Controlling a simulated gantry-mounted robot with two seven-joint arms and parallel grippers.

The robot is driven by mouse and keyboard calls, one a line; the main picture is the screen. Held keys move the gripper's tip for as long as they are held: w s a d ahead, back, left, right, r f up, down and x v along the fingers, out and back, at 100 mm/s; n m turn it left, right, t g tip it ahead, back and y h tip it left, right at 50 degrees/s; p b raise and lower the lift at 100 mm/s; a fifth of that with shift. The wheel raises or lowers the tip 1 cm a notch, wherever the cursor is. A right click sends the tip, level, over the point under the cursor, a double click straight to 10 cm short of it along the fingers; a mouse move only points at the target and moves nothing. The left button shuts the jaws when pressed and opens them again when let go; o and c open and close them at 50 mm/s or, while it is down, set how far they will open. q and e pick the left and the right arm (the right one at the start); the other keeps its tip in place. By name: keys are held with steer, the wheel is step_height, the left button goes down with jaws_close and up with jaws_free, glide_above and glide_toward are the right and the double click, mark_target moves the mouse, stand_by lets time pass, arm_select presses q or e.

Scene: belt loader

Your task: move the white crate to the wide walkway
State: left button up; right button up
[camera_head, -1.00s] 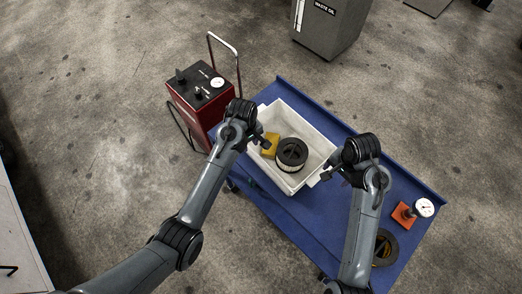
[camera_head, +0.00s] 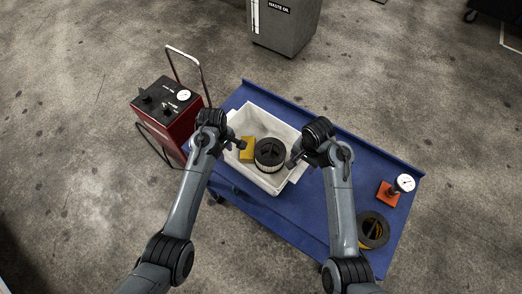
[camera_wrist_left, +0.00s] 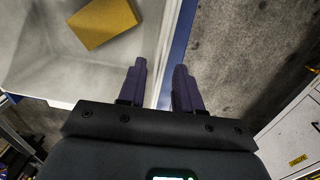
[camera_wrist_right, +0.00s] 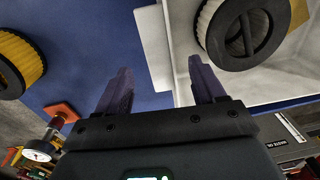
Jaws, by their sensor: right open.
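The white crate (camera_head: 287,122) sits on the blue cart top, with a yellow block (camera_head: 247,149) and a black round filter (camera_head: 270,152) inside. My left gripper (camera_head: 240,146) is at the crate's left side. In the left wrist view its fingers (camera_wrist_left: 160,80) are a small gap apart at the crate's rim (camera_wrist_left: 150,45); whether they pinch it is unclear. My right gripper (camera_head: 292,163) is open at the crate's right side. In the right wrist view, a white tab of the crate (camera_wrist_right: 152,45) lies beyond the gap between its fingers (camera_wrist_right: 158,75). The wide walkway cannot be identified.
The blue cart (camera_head: 290,218) also carries an orange-based gauge (camera_head: 388,194) and a black-and-yellow ring (camera_head: 373,230) at right. A red machine with a handle (camera_head: 168,112) stands close at left. A grey waste oil bin (camera_head: 284,28) stands behind. Concrete floor (camera_head: 70,130) is open at left.

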mark_target(229, 163)
arm_select(q)
step_height(229, 163, down, 7)
steer(key=shift+w+d+f, duration=0.15)
arm_select(e)
step_height(229, 163, down, 7)
steer(key=shift+w+a+f, duration=0.1)
steer(key=shift+a+f, duration=0.05)
arm_select(q)
steer(key=c, duration=0.6)
arm_select(e)
steer(key=c, duration=0.6)
arm_select(q)
jaws_close()
arm_select(e)
jaws_close()
